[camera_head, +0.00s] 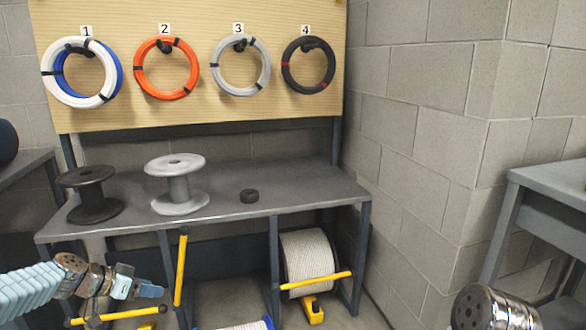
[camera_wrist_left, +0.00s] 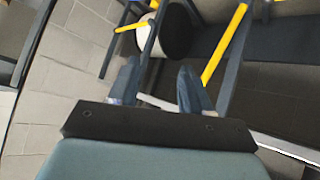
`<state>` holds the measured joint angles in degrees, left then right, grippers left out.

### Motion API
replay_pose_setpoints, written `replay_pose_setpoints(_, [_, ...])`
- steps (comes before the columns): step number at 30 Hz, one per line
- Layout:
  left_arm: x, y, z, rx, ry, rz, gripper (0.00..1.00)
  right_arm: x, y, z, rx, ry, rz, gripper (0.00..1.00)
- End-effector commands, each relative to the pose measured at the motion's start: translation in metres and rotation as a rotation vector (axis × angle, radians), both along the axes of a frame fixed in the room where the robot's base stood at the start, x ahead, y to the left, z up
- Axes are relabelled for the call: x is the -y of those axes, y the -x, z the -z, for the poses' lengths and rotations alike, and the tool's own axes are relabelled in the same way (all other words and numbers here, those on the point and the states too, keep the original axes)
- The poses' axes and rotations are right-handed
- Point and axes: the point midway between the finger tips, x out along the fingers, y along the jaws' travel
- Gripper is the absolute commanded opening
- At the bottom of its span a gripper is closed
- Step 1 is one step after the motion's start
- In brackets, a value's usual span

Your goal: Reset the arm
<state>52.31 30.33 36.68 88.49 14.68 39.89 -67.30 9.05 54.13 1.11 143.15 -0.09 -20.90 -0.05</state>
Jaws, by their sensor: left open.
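My left gripper (camera_head: 150,290) comes in from the lower left in the head view, in front of the workbench and below its top. In the left wrist view its two fingers (camera_wrist_left: 158,88) stand apart with nothing between them. My right arm shows only as a rounded metal part (camera_head: 490,308) at the lower right of the head view; its gripper is not in view.
Coils hang on the board (camera_head: 200,110) above. A rope reel (camera_head: 308,254) and yellow bars (camera_head: 180,268) are below. Another table (camera_head: 550,178) stands right.

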Motion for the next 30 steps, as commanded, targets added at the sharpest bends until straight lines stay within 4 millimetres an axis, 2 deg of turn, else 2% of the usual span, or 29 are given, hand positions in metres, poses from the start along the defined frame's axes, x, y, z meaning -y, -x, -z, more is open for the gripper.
replay_pose_setpoints(5, [0.064,0.013,0.084,-0.182,0.060,-0.066,0.48,0.001,0.000,0.002,0.000,0.001,0.001,0.43])
replay_pose_setpoints(8, [0.116,0.039,0.147,-0.324,0.085,-0.123,0.48,0.001,0.000,0.004,0.000,0.001,0.001,0.43])
replay_pose_setpoints(9, [0.137,0.054,0.172,-0.382,0.089,-0.150,0.48,0.001,0.000,0.004,0.001,0.002,0.003,0.43])
replay_pose_setpoints(11, [0.167,0.082,0.206,-0.467,0.090,-0.190,0.48,0.002,-0.001,0.005,0.001,0.002,0.003,0.43])
replay_pose_setpoints(12, [0.186,0.104,0.228,-0.521,0.085,-0.216,0.48,0.002,-0.001,0.006,0.001,0.002,0.003,0.43])
replay_pose_setpoints(14, [0.210,0.139,0.255,-0.596,0.075,-0.259,0.48,0.002,-0.001,0.007,0.002,0.003,0.003,0.43])
replay_pose_setpoints(15, [0.223,0.163,0.271,-0.641,0.066,-0.286,0.48,0.002,-0.001,0.007,0.001,0.003,0.004,0.43])
replay_pose_setpoints(18, [0.244,0.221,0.298,-0.729,0.040,-0.352,0.48,0.003,-0.001,0.008,0.002,0.004,0.004,0.43])
replay_pose_setpoints(22, [0.255,0.275,0.313,-0.797,0.014,-0.420,0.48,0.003,-0.001,0.009,0.003,0.004,0.006,0.43])
replay_pose_setpoints(25, [0.256,0.295,0.316,-0.819,0.006,-0.450,0.48,0.003,-0.001,0.009,0.003,0.004,0.006,0.43])
replay_pose_setpoints(30, [0.256,0.301,0.317,-0.826,0.004,-0.463,0.48,0.003,-0.001,0.009,0.003,0.004,0.006,0.43])
